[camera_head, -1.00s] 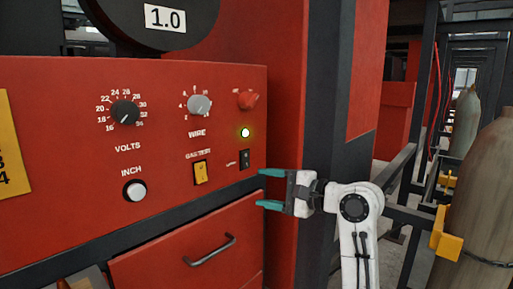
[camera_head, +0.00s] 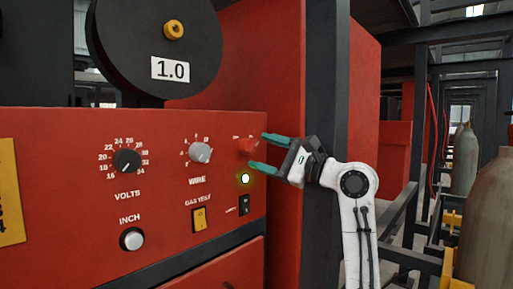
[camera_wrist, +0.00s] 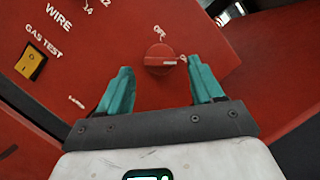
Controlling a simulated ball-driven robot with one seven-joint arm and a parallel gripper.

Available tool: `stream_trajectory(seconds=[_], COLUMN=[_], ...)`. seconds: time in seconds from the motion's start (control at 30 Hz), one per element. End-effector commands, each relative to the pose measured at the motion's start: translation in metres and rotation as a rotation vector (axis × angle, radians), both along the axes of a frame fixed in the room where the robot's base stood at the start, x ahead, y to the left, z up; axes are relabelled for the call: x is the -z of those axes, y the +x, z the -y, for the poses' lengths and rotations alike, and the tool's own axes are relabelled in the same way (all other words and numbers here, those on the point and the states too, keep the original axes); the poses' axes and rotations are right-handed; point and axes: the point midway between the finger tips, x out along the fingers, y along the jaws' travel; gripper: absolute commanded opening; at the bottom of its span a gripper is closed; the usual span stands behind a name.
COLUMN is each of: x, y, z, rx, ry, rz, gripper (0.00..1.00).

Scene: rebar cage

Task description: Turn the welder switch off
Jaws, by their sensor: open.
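The welder switch is a red rotary knob (camera_head: 246,146) at the upper right of the red panel (camera_head: 70,210). It also shows in the wrist view (camera_wrist: 160,58), with "OFF" printed above it. Its pointer is turned to the right, toward a second label partly hidden by the right finger. A green lamp (camera_head: 245,178) glows below the knob. My gripper (camera_head: 258,151) is open and empty, its teal fingertips just in front of and to the right of the knob. In the wrist view my fingers (camera_wrist: 159,68) stand on either side of the knob; contact cannot be told.
A black rocker switch (camera_head: 244,205), a yellow gas test switch (camera_head: 199,219), the wire dial (camera_head: 200,152), the volts dial (camera_head: 126,161) and the inch button (camera_head: 131,239) share the panel. A black spool (camera_head: 150,60) is above. Gas cylinders (camera_head: 490,220) stand at right.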

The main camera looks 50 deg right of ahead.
Motion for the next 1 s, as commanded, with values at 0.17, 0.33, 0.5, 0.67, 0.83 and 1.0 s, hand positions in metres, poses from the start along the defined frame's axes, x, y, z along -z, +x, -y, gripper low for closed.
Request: stream_trajectory(seconds=[0.17, 0.33, 0.5, 0.67, 0.83, 1.0], x=[-0.005, -0.006, -0.006, -0.006, -0.006, -0.005], y=[0.02, 0.026, 0.026, 0.026, 0.026, 0.026], z=[-0.005, -0.006, -0.006, -0.006, -0.006, -0.006], rx=[-0.001, 0.0, 0.0, 0.0, 0.0, 0.0], ry=[0.0, -0.002, -0.002, -0.002, -0.001, -0.001], rz=[0.001, 0.0, 0.0, 0.0, 0.0, -0.001], gripper=[0.66, 0.66, 0.66, 0.58, 0.41, 0.25])
